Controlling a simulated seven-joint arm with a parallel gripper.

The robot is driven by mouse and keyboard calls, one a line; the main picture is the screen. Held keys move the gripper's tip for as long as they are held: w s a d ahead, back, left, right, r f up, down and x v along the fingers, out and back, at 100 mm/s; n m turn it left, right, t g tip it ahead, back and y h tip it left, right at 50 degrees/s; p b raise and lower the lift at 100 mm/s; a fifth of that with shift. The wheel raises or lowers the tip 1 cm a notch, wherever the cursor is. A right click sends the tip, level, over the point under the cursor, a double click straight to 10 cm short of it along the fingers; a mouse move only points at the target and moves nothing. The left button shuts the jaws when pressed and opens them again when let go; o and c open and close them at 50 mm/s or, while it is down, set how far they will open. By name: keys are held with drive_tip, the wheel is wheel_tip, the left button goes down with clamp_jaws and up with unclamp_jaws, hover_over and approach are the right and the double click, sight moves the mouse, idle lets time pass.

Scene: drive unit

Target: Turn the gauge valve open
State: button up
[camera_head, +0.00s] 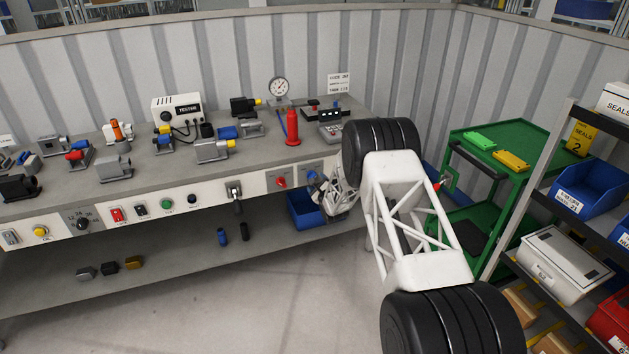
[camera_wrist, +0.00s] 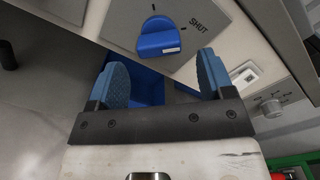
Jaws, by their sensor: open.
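A blue valve knob (camera_wrist: 157,38) sits on a grey plate marked SHUT in the wrist view. It has a raised grip bar with a pale mark on its face. My gripper (camera_wrist: 163,72) is open, its two blue pads on either side of the gap. The knob lies just beyond the gap, and neither pad visibly touches it. In the head view my gripper (camera_head: 318,186) is at the right end of the bench's front panel, where it partly hides the panel. The round pressure gauge (camera_head: 279,88) stands on the bench top; its needle is too small to read.
A red knob (camera_head: 282,182) is on the panel left of my gripper. A blue bin (camera_head: 303,208) stands on the lower shelf below. A green cart (camera_head: 515,150) and a shelf rack are to the right. The floor in front is clear.

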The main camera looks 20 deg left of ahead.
drive_tip(key=shift+x, duration=1.75)
drive_tip(key=c, duration=0.9)
